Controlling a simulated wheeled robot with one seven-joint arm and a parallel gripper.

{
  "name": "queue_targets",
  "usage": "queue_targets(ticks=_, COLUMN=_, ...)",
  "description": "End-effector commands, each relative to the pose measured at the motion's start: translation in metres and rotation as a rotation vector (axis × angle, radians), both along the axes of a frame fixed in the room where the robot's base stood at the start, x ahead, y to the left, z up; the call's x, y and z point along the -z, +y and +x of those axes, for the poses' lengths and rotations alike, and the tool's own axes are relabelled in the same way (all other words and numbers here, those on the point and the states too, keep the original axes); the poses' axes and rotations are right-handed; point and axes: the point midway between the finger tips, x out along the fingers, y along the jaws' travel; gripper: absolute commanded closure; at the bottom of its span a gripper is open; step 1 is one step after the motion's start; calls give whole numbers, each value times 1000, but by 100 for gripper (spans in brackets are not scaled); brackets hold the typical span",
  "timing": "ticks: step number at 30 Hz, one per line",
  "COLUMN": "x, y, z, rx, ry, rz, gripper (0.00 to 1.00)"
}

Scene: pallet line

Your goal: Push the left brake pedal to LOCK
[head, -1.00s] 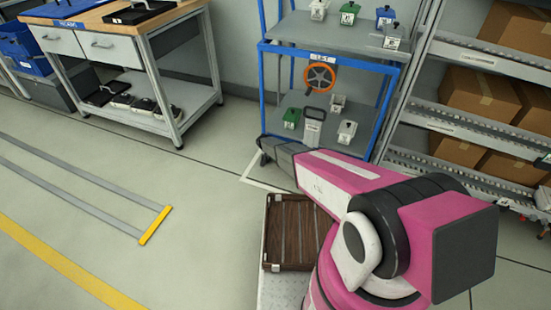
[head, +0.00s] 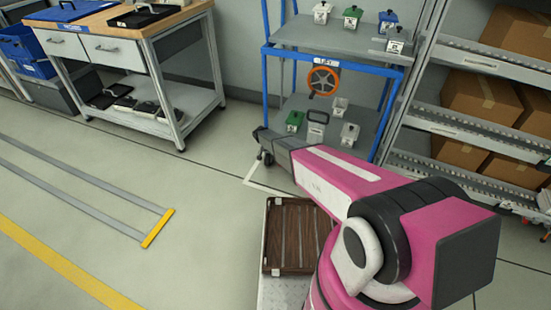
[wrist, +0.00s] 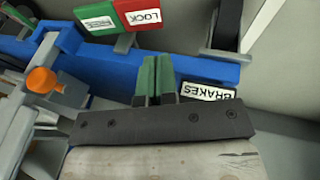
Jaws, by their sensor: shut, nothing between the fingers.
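In the wrist view, a brake pedal has a green half (wrist: 97,18) and a red half marked LOCK (wrist: 138,13). It sits beyond the cart's blue frame bar, at the top. A white BRAKES label (wrist: 207,92) is on the near side of the bar. My gripper (wrist: 157,62) is shut and empty. Its green-faced fingers overlap the blue bar in the picture, apart from the pedal as far as I can see. In the head view, the dark end of my arm is beside the lower left of the blue cart (head: 268,48); the pedal is not visible there.
The cart carries several small boxes and an orange handwheel (head: 323,80). A roller rack with cartons (head: 480,100) stands to the right. A workbench (head: 120,50) stands to the left. A brown slatted tray (head: 298,235) is by my arm. Open floor lies at the left.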

Motion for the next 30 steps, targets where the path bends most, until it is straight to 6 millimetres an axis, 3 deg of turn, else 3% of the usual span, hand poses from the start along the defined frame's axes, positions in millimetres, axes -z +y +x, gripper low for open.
queue_targets(ticks=3, x=-22, y=10, z=-4, rx=-1, ry=-1, rz=1, gripper=100)
queue_targets(ticks=9, x=-42, y=21, z=-7, rx=-1, ry=-1, rz=1, gripper=100)
queue_targets(ticks=30, x=-53, y=18, z=-11, rx=-1, ry=4, rz=2, gripper=100)
